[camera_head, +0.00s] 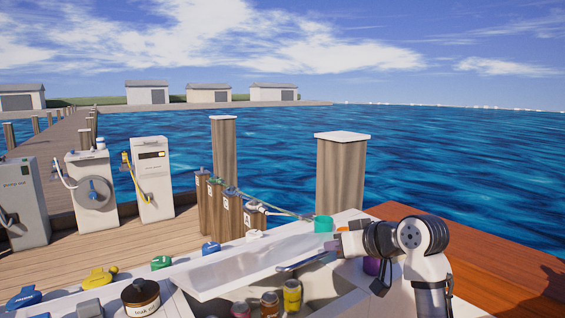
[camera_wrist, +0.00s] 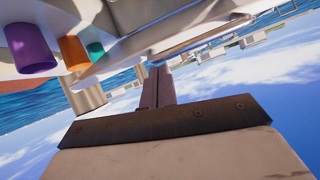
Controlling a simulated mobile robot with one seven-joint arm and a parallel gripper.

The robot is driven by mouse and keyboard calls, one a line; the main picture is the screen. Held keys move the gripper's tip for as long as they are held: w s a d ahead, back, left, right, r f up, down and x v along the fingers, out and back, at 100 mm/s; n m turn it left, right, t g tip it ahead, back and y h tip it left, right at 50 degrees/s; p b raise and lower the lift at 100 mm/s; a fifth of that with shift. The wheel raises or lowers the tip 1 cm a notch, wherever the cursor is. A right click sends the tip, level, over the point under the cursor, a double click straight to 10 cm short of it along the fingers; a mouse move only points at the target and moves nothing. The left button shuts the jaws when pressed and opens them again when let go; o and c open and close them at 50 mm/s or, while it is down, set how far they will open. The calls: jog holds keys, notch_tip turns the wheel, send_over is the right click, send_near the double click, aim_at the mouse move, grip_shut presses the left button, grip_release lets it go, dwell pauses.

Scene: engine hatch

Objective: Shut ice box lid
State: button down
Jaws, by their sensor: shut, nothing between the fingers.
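The ice box lid (camera_head: 250,265) looks like the long white panel that stands tilted up in the head view, with jars in the opening in front of it. My gripper (camera_head: 338,243) is beside the lid's right end, its fingers partly hard to make out. In the wrist view my gripper's brown fingers (camera_wrist: 158,72) are together, with nothing between them. A pale long surface (camera_wrist: 165,35) passes above the fingertips there and may be the lid. I cannot tell whether the fingers touch it.
Jars, one yellow (camera_head: 292,296), stand in the opening. A teal cup (camera_head: 323,224) and a purple cup (camera_head: 372,267) are close to my gripper. Wooden pilings (camera_head: 341,175) rise behind. A thin grey bar (camera_head: 303,262) lies by the lid.

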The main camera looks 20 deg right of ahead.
jog(key=s+d+f+t+y+b, duration=0.1)
jog(key=s+f+t+b, duration=0.1)
jog(key=f+b, duration=0.5)
jog(key=s+f+t+y+b, duration=0.1)
jog(key=s+f+t+b, duration=0.1)
jog(key=f+b, duration=0.5)
jog(key=shift+s+d+f+t+b, duration=0.4)
jog(key=shift+f+t, duration=0.1)
jog(key=shift+f, duration=2.15)
jog(key=shift+a, duration=0.1)
jog(key=shift+w, duration=0.1)
